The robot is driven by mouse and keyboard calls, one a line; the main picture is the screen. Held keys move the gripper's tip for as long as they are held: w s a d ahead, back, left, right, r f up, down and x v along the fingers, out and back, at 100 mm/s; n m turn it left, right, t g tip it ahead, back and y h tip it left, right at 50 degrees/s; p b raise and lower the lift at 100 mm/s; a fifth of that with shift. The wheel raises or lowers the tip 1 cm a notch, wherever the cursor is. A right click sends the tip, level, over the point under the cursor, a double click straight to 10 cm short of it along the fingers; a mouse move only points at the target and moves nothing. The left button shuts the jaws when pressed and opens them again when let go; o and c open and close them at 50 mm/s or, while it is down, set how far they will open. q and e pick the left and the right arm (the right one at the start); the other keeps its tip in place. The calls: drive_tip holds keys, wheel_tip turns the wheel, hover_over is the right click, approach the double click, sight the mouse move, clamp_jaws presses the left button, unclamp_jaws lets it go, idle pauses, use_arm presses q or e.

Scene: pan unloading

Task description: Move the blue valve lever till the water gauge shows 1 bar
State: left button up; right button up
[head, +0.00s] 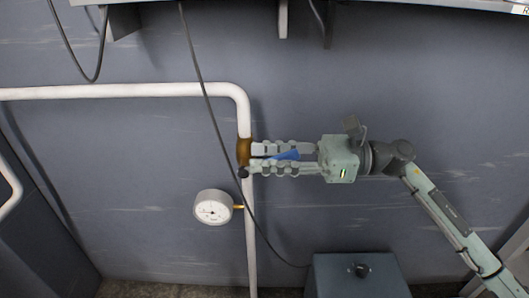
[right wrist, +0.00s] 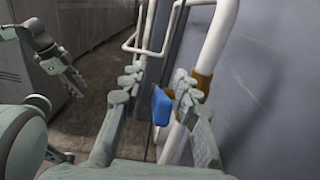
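The blue valve lever (head: 287,155) points right from the brass valve (head: 244,152) on the white vertical pipe. My right gripper (head: 256,158) reaches in from the right, with one finger above the lever and one below it. In the right wrist view the blue lever (right wrist: 161,106) lies between the spread fingers, nearer the right-hand one; a gap shows on its left side. The round white water gauge (head: 212,208) sits on the pipe below the valve; its needle is too small to read.
The white pipe (head: 120,91) runs along the wall and bends down to the valve. A dark cable (head: 208,108) hangs in front of the wall, passing close to the valve. A blue-grey box (head: 340,277) stands below my right arm.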

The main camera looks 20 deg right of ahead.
drive_tip(key=shift+w+a, duration=0.1)
drive_tip(key=shift+a, duration=0.1)
clamp_jaws()
idle(0.4)
